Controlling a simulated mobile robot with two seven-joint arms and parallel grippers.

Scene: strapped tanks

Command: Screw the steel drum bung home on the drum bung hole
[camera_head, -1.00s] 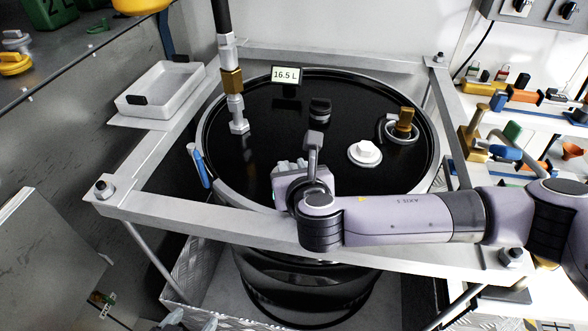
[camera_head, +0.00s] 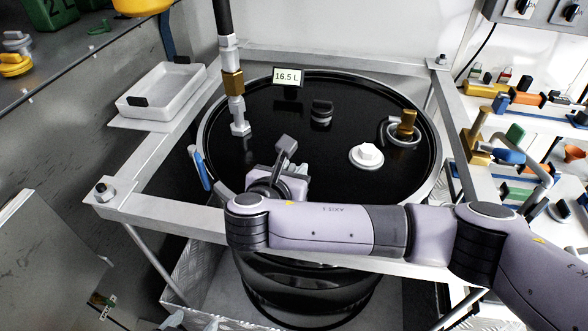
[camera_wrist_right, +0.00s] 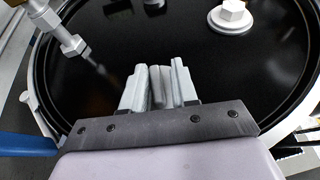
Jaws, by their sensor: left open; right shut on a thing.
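The black drum's lid (camera_head: 275,130) fills the middle of the head view. My right gripper (camera_wrist_right: 158,85) is over the lid's near left part. It is shut on a grey metal piece, seemingly the steel drum bung, mostly hidden between the fingers. I cannot make out an open bung hole. My left gripper (camera_head: 193,322) is open at the bottom edge, away from the drum.
A grey frame (camera_head: 160,210) surrounds the drum. A pipe fitting (camera_head: 237,105), black cap (camera_head: 321,113), brass fitting (camera_head: 406,124) and 16.5 L display (camera_head: 287,76) stand on the lid. A white tray (camera_head: 165,92) is at left; tools (camera_head: 520,97) are at right. The lid's centre is clear.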

